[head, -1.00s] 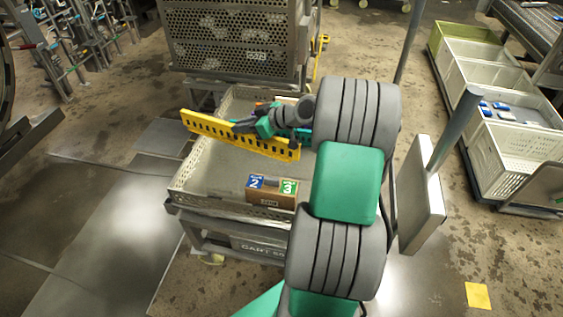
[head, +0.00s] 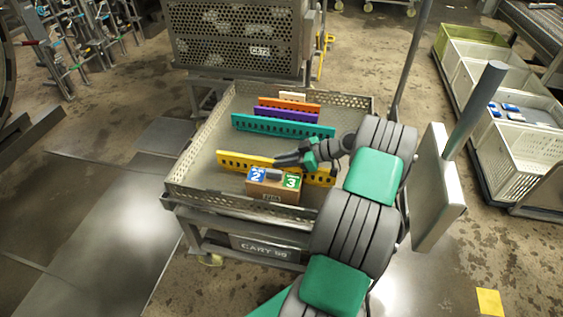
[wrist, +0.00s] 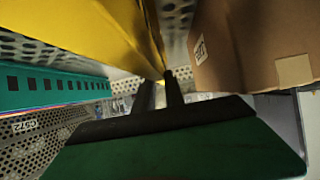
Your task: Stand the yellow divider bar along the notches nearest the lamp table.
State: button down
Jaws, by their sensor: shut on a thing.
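The yellow divider bar (head: 234,161) is upright on its long edge inside the perforated tray (head: 192,140) on the cart, running left to right behind the cardboard box. My gripper (head: 282,160) is shut on it near its middle, reaching in from the right. In the wrist view the yellow bar (wrist: 75,25) fills the upper left, with the gripper fingers (wrist: 160,92) at it. Whether the bar's ends sit in notches is too small to tell. I cannot pick out a lamp table.
A cardboard box (head: 265,191) with blue "2" and green "3" labels stands close in front of the bar. Behind it are teal (head: 265,125), purple (head: 275,114), orange (head: 285,104) and cream (head: 293,96) dividers. Tray floor between yellow and teal is clear.

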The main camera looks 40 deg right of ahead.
jog(key=c, duration=1.4)
grip_release()
